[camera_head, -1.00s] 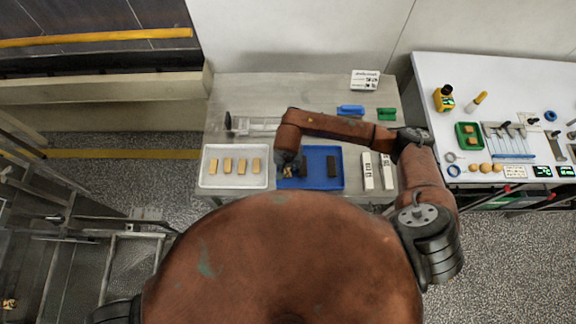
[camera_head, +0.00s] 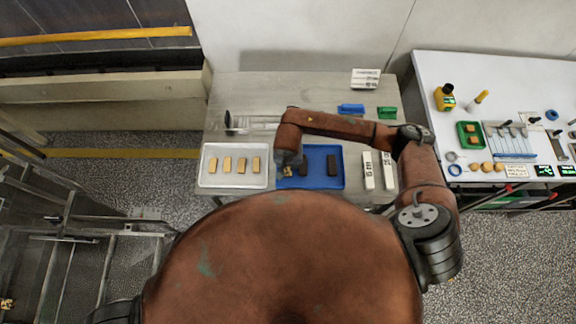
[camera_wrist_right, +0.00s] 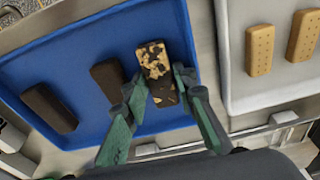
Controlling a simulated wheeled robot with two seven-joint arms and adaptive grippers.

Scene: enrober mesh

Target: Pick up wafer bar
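A speckled bar (camera_wrist_right: 158,75), dark brown with pale golden patches, is in the blue tray area in the right wrist view. My right gripper (camera_wrist_right: 160,82) has its two green fingers on either side of this bar, at or very near its long sides. I cannot tell whether they press on it or whether it is clear of the tray. In the head view the right gripper (camera_head: 288,167) is over the left end of the blue tray (camera_head: 318,184), partly hidden by its arm. Two plain dark bars (camera_wrist_right: 108,76) (camera_wrist_right: 49,108) lie beside the speckled one. My left gripper is not visible.
A white tray (camera_head: 207,182) with several golden wafer bars (camera_head: 242,165) stands left of the blue tray. White labelled blocks (camera_head: 368,171) stand at its right. Blue (camera_head: 351,109) and green (camera_head: 387,113) items lie farther back. A clear fixture (camera_head: 255,123) sits behind the trays.

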